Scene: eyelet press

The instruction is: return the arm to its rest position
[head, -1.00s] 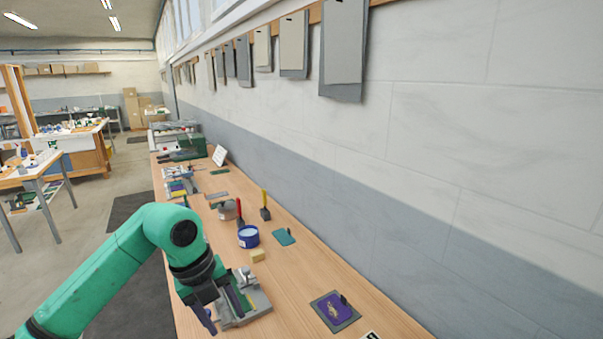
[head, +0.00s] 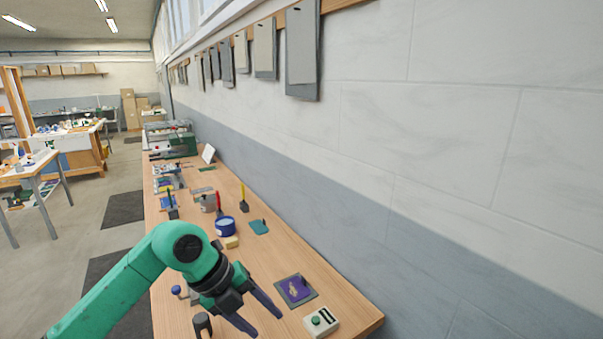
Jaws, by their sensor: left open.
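My left arm comes in from the lower left, green with dark joints. Its gripper (head: 267,325) is open over the near part of the wooden bench (head: 265,265), its two dark fingers spread with nothing seen between them. It is left of a purple piece (head: 294,289) on a grey pad, apart from it in the picture. A blue knob (head: 176,290) and a dark upright handle (head: 203,324) show beside and below my wrist; what they belong to is largely hidden by my arm. My right gripper is not in view.
A white box with a green button (head: 320,322) sits near the bench's right edge. A blue tub (head: 225,226), yellow block (head: 231,242) and teal pad (head: 259,227) stand farther back. The wall (head: 400,220) runs along the right. Bench between pad and teal piece is clear.

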